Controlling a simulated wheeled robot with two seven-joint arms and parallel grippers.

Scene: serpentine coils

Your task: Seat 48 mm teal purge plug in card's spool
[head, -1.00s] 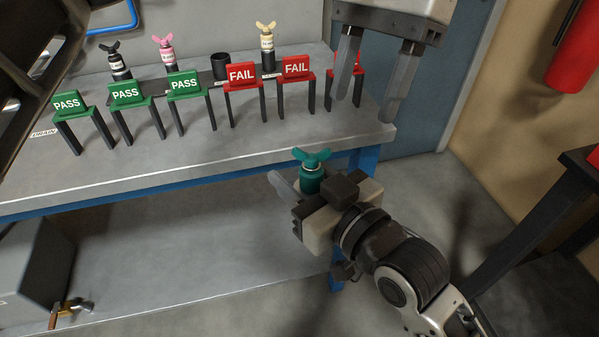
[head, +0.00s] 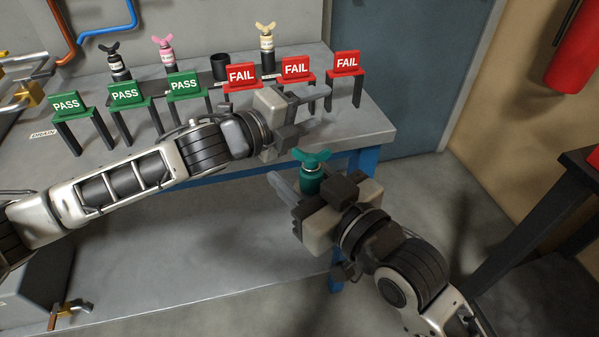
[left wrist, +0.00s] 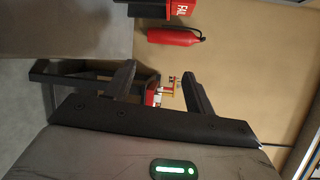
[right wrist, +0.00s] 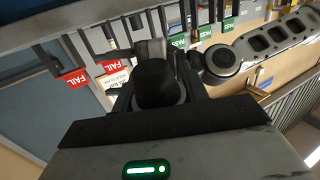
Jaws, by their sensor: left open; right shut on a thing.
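The teal plug (head: 311,178), with a winged top, stands upright in my right gripper (head: 299,196), in front of the bench's front edge. That gripper is shut on it. In the right wrist view a black round end (right wrist: 156,82) shows between the fingers. My left gripper (head: 314,113) is open and empty, pointing right above the bench's right part. An empty black cup-like spool (head: 221,67) stands at the back, between a pink-topped plug (head: 165,51) and a cream-topped plug (head: 267,48). A card with small print (right wrist: 119,78) shows in the right wrist view; its text is unreadable.
Green PASS stands (head: 126,95) and red FAIL stands (head: 242,77) line the bench (head: 130,176) before the spool row. A black-topped plug (head: 117,65) stands at the row's left. Pipes (head: 108,27) rise at back left. A fire extinguisher (head: 576,50) hangs at right.

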